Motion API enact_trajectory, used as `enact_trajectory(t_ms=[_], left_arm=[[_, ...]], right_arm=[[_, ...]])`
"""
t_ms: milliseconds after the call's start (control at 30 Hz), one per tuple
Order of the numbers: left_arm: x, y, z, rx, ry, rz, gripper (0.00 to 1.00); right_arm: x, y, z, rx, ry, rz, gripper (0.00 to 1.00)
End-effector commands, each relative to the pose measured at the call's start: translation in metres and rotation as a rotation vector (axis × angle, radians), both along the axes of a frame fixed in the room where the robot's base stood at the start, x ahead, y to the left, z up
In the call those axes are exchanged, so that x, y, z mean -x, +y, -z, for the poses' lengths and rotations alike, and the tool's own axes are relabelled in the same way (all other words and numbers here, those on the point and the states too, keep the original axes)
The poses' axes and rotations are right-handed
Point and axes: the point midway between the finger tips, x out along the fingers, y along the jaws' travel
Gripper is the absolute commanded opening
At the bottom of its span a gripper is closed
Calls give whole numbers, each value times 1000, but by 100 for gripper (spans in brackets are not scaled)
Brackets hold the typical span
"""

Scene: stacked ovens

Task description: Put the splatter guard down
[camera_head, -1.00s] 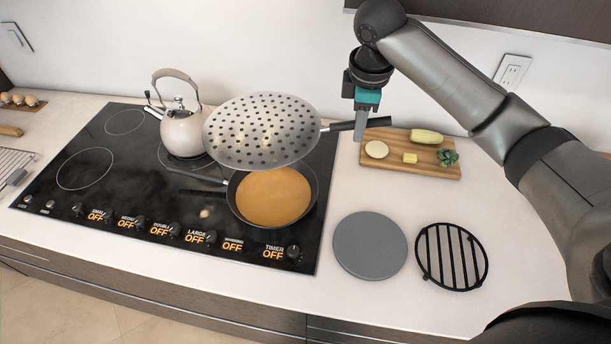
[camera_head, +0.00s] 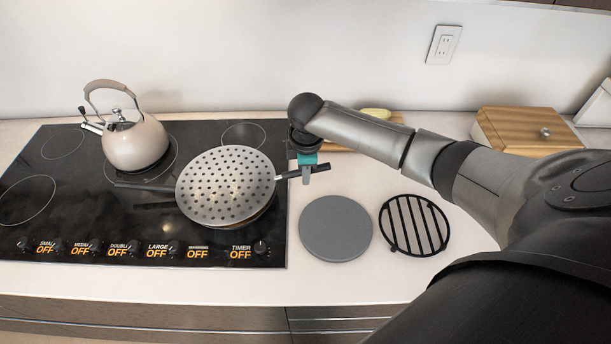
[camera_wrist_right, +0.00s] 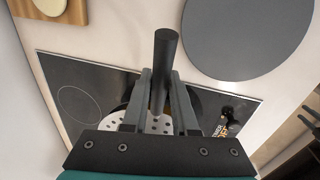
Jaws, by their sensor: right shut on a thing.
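The splatter guard (camera_head: 226,186) is a round grey perforated disc with a black handle (camera_head: 318,170) pointing right. It lies roughly level over the frying pan (camera_head: 262,213) and covers nearly all of it; I cannot tell whether it touches the rim. My right gripper (camera_head: 306,174) is shut on the handle, to the right of the disc near the stove's right edge. In the right wrist view the handle (camera_wrist_right: 165,55) runs between the fingers, and part of the perforated disc (camera_wrist_right: 156,124) shows beyond them. My left gripper is not in view.
The kettle (camera_head: 136,146) stands on the black stove (camera_head: 60,210) behind left of the pan. A grey round plate (camera_head: 336,228) and a black round rack (camera_head: 414,226) lie on the counter to the right. The cutting board is partly hidden behind my arm. A wooden box (camera_head: 520,130) stands back right.

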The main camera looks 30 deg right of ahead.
Motion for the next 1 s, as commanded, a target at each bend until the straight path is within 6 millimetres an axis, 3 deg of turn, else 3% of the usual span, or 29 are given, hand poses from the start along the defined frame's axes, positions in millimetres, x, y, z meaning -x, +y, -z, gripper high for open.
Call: enact_trajectory(t_ms=[133,433,467,700,1000], left_arm=[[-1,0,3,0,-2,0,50],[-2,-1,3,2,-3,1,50],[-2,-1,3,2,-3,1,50],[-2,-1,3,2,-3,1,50],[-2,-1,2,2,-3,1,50]], right_arm=[[-1,0,18,0,-2,0,0],[-1,0,19,0,-4,0,0],[0,0,20,1,-2,-1,29],[0,0,20,1,-2,0,56],[0,0,17,1,-2,0,57]])
